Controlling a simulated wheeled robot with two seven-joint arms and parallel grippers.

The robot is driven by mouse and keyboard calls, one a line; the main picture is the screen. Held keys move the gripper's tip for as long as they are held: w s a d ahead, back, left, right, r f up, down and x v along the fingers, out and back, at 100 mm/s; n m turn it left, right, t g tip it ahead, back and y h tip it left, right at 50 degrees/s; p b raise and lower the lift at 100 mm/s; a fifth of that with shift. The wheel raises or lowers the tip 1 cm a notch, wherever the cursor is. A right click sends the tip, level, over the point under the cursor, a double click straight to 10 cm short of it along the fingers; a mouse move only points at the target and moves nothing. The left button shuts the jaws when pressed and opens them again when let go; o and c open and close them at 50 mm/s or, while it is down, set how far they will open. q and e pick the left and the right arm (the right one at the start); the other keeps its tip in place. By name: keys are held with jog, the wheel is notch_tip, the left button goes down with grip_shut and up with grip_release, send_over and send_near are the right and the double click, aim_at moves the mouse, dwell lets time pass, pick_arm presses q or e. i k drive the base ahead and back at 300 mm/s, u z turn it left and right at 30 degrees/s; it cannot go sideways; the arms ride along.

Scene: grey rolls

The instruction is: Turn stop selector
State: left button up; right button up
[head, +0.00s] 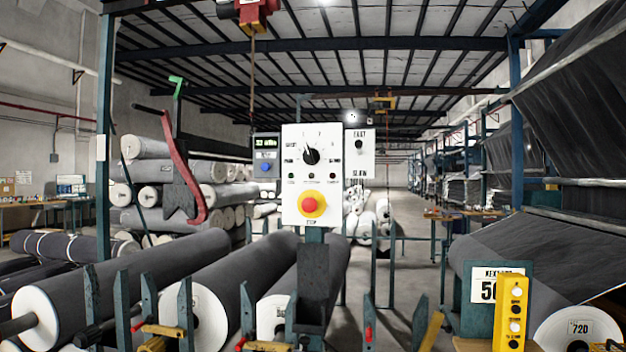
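A white control panel (291,212) stands upright on a post in the middle of the head view. In its upper half is a black rotary selector knob (311,156), with its pointer tilted up and slightly left. Printed labels ring the knob but are too small to read surely. A row of small indicators lies below it. A red mushroom button (308,204) on a yellow ring sits in the lower half, with a label beneath. Neither of my grippers can be made out, and nothing is seen touching the panel.
A grey box with a green display (265,142) adjoins the panel's left; a small white switch box (360,142) adjoins its right. Large grey rolls (130,272) and teal posts fill the foreground. A yellow button box (511,312) stands at lower right. An aisle (405,260) opens behind.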

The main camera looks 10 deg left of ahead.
aim_at(311, 155)
jog(key=u, duration=0.65)
jog(key=k, duration=0.85)
jog(key=u, duration=3.35)
jog(key=i, duration=0.15)
jog(key=z, duration=2.3)
jog(key=i, duration=2.35)
jog(key=z, duration=1.8)
jog(key=i, duration=1.15)
jog(key=z, duration=1.1)
